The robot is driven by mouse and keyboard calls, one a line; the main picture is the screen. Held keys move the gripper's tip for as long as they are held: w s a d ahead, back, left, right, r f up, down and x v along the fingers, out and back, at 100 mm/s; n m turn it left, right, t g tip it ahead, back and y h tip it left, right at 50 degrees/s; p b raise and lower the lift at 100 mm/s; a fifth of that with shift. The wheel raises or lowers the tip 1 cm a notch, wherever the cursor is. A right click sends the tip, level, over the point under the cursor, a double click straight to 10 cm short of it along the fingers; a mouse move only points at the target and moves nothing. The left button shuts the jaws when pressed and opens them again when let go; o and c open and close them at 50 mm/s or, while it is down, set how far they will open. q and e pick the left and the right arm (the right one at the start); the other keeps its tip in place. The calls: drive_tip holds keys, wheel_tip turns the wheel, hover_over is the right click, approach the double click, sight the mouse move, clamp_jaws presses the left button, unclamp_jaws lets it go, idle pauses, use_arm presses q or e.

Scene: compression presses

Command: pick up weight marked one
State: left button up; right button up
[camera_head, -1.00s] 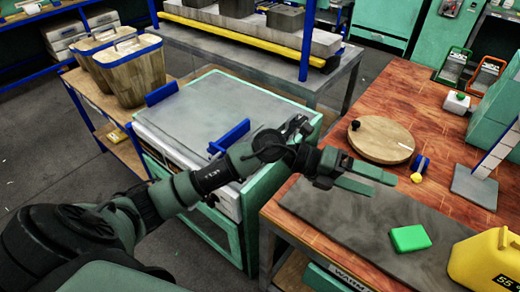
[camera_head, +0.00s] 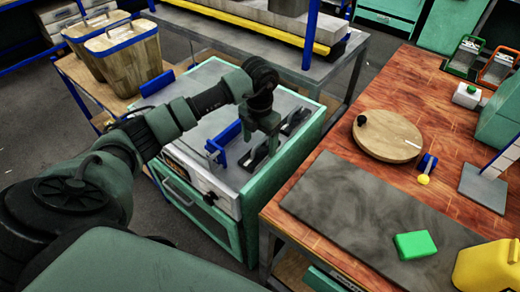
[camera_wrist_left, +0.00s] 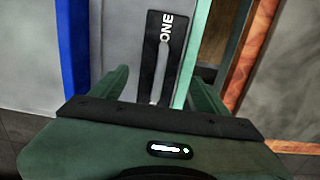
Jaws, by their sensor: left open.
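The weight marked ONE (camera_wrist_left: 153,58) is a flat black piece with white lettering and a grey bar along it. It lies on the grey top of the green cabinet, close to the cabinet's green edge. In the wrist view it sits between and beyond my open left fingers (camera_wrist_left: 160,85), apart from them. In the head view my left gripper (camera_head: 262,145) points down over the cabinet top, above a dark weight (camera_head: 255,163) whose marking I cannot read there. The gripper partly hides that weight. My right gripper is not in view.
A second dark piece (camera_head: 296,120) lies farther back on the cabinet. A blue upright handle (camera_head: 222,143) stands left of the gripper. The wooden table (camera_head: 340,133) on the right holds a grey mat (camera_head: 350,205), a green block (camera_head: 415,244) and a round board (camera_head: 388,138).

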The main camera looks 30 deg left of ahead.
sight(260, 142)
use_arm(q)
drive_tip(key=f, duration=0.3)
drive_tip(key=shift+w+a+f, duration=0.1)
drive_tip(key=shift+w+f, duration=0.15)
drive_tip(key=shift+w, duration=0.05)
drive_tip(key=shift+s+r, duration=0.1)
drive_tip(key=shift+c, duration=0.8)
clamp_jaws()
drive_tip(key=shift+w+r, duration=0.15)
drive_tip(key=shift+w, duration=0.05)
